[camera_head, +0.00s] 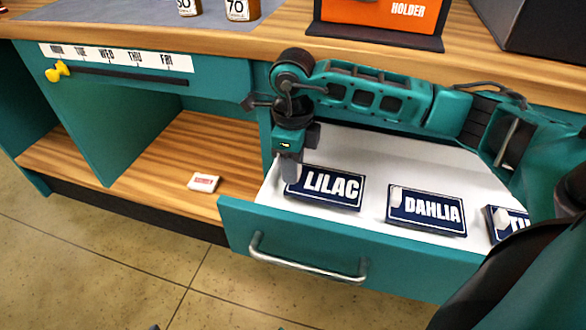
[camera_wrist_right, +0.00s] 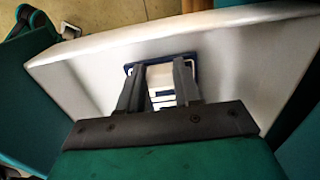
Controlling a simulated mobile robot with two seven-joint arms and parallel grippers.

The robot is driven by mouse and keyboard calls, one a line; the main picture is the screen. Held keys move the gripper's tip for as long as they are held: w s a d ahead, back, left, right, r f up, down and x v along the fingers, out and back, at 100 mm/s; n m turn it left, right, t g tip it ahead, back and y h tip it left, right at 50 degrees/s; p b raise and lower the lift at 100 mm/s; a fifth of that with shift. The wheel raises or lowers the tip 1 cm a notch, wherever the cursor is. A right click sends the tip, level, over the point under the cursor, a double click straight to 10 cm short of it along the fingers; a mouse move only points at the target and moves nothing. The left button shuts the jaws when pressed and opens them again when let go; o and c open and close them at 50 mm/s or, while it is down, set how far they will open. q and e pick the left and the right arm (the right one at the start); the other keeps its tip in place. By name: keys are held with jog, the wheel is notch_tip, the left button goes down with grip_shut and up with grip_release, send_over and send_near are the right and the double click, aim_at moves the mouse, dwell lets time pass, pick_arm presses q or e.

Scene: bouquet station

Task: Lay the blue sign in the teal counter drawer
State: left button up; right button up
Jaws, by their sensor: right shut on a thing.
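The teal counter drawer (camera_head: 400,273) is pulled open, with a white inside and a metal handle. The dark blue LILAC sign (camera_head: 332,187) is inside it at the left end, lying face up. My right gripper (camera_head: 291,178) points down at the sign's left edge and is shut on it. In the right wrist view, its fingers (camera_wrist_right: 160,72) close around a white tab on the blue sign (camera_wrist_right: 130,69). I cannot tell whether the sign rests fully on the drawer floor. My left gripper is not in view.
A DAHLIA sign (camera_head: 427,210) and a partly hidden third sign (camera_head: 503,222) lie to the right in the drawer. A small white box (camera_head: 204,182) sits on the open wooden shelf at left. An orange holder (camera_head: 375,14) stands on the counter above the drawer.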

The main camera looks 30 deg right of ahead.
jog(key=shift+f, duration=0.45)
jog(key=shift+r, duration=0.1)
jog(key=shift+f, duration=0.2)
jog(key=o, duration=1.1)
jog(key=shift+r, duration=0.1)
